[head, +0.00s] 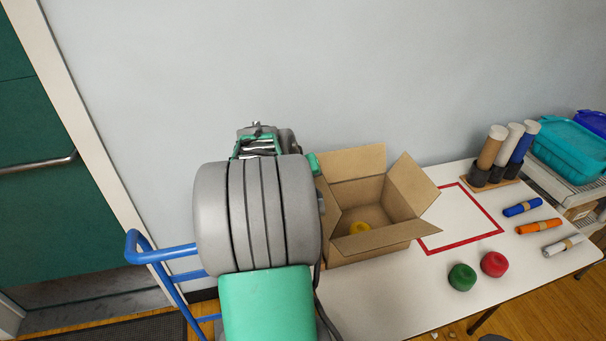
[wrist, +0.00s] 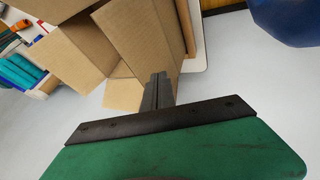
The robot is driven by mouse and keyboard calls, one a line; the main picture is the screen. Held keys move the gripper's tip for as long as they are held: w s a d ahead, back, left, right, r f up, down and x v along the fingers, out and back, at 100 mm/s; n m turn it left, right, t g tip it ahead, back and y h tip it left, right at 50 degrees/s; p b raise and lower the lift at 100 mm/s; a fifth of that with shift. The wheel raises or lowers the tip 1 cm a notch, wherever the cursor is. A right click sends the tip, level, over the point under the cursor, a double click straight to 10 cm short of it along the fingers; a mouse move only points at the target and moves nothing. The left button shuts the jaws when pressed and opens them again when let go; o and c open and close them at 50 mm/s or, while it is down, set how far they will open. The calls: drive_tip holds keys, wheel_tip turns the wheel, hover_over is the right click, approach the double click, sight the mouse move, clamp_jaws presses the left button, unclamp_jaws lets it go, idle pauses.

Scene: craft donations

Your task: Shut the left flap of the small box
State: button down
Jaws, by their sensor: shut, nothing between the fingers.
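The small box (head: 370,249) is an open brown cardboard carton on the table. Its back flap (head: 355,163) stands up and its right flap (head: 414,187) leans outward. The left flap (head: 326,207) stands up at the left side, partly hidden by my arm. In the head view my arm hides the fingers.
A red-outlined square (head: 462,238) lies right of the box. Green (head: 462,277) and red (head: 494,264) round things sit in front of it. Blue (head: 522,207), orange (head: 539,226) and white (head: 564,245) rolls lie further right. A blue trolley frame (head: 160,256) stands left.

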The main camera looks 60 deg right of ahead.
sight(326, 189)
drive_tip(key=shift+s+d+f+p, duration=0.2)
drive_tip(key=shift+s+d+p, duration=0.25)
drive_tip(key=shift+s+d, duration=0.65)
drive_tip(key=shift+s+d+f, duration=0.2)
drive_tip(key=shift+s+d, duration=0.05)
drive_tip(key=shift+s, duration=0.1)
